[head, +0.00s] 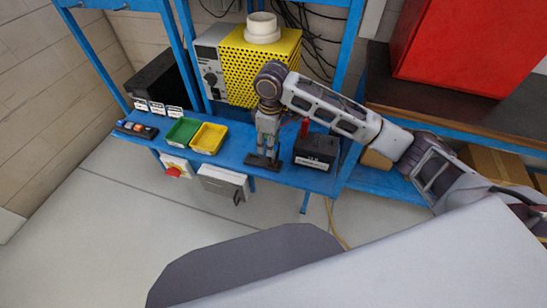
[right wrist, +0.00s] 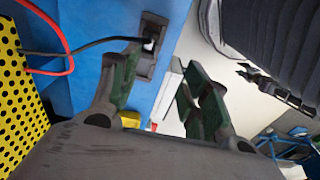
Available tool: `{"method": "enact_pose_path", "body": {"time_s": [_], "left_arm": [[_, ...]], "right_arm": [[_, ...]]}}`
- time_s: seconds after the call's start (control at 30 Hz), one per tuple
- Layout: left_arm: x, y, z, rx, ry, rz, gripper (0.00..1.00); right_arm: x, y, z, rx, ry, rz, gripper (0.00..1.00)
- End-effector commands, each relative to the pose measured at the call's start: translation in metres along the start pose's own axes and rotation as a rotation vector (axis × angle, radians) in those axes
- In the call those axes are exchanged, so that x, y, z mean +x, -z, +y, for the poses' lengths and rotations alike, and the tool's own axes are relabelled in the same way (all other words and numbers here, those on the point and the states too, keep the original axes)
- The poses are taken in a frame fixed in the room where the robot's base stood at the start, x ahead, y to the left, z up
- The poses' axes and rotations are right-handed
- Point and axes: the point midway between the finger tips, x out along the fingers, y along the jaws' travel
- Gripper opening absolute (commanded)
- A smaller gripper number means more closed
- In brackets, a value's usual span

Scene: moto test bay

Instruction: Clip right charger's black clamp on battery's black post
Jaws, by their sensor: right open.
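The black battery (head: 317,150), with a white label on its front, stands on the blue bench. A red piece (head: 304,127), perhaps a clamp or post cover, shows at its top. My right gripper (head: 264,153) points down just left of the battery, over a dark holder (head: 262,162). In the right wrist view the gripper (right wrist: 163,62) has its green-padded fingers wide apart and empty. A black cable (right wrist: 85,47) runs past the left fingertip to the dark holder (right wrist: 146,65); the black clamp itself is not clear there. The black post is hidden. My left gripper is out of view.
A yellow perforated box (head: 262,65) and a grey unit with a dial (head: 211,70) stand behind. Green (head: 183,132) and yellow (head: 208,138) trays lie to the left. A red cable (right wrist: 58,62) hangs near the gripper. A blue upright (head: 347,60) stands behind the arm.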

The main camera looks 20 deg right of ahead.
Motion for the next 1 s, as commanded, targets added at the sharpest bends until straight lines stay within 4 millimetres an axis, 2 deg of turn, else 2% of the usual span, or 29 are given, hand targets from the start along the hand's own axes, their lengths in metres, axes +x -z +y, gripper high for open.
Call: {"method": "enact_pose_path", "body": {"time_s": [0.23, 0.5, 0.83, 1.0], "left_arm": [[0.0, -0.008, 0.011, -0.003, -0.011, -0.008, 0.4], [0.0, -0.007, 0.021, -0.007, -0.021, -0.007, 0.4], [0.001, 0.005, 0.011, -0.005, -0.011, 0.005, 0.4], [0.001, 0.007, 0.001, -0.001, -0.001, 0.008, 0.4]], "right_arm": [[-0.017, -0.009, 0.016, -0.001, -0.007, -0.043, 0.46], [-0.022, -0.012, 0.02, 0.0, -0.006, -0.057, 0.46], [-0.021, -0.012, 0.02, 0.0, -0.006, -0.057, 0.46], [-0.011, -0.013, 0.02, 0.001, -0.005, -0.06, 0.46]]}}
